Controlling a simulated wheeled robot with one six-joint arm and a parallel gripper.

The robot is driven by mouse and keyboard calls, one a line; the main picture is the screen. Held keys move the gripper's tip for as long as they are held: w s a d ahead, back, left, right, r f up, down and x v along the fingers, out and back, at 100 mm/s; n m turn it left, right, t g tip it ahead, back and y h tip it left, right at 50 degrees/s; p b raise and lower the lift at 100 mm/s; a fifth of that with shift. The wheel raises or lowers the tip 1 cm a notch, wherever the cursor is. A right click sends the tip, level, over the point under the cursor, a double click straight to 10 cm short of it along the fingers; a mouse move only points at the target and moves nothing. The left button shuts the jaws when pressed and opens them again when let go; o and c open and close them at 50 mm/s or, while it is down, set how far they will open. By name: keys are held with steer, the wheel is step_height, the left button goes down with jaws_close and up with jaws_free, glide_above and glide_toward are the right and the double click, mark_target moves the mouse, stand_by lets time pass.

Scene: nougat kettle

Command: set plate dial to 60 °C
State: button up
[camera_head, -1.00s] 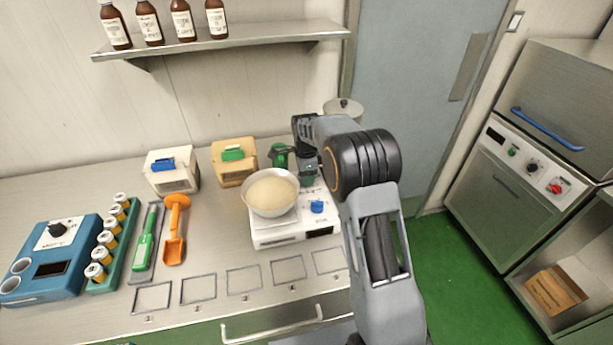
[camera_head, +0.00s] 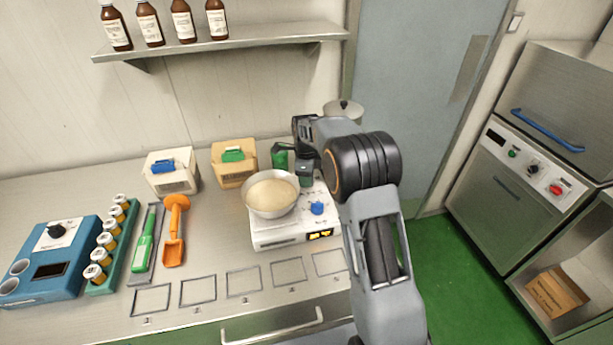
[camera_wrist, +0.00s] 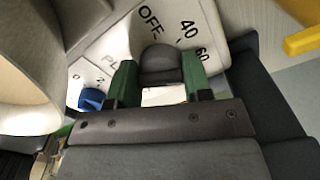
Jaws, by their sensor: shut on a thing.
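The hot plate (camera_head: 262,231) is a white box with a lit yellow display (camera_head: 320,235) too small to read surely. A bowl of pale mass (camera_head: 271,193) stands on it. My gripper (camera_wrist: 158,75) has its green fingers on both sides of a dark grey dial (camera_wrist: 160,62) and is shut on it. Marks OFF, 40 and 60 show around the dial in the wrist view; its pointer is hidden or not clear. In the head view my gripper (camera_head: 293,168) is at the plate's back right corner.
A blue knob (camera_head: 317,208) sits on the plate's front right, and the bowl is close left of my gripper. Two boxes, an orange scoop (camera_head: 174,235) and a blue device (camera_head: 48,265) are to the left.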

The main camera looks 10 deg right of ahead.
steer(key=o, duration=0.9)
step_height(320, 180, up, 14)
steer(key=shift+b, duration=0.45)
steer(key=shift+f, duration=0.1)
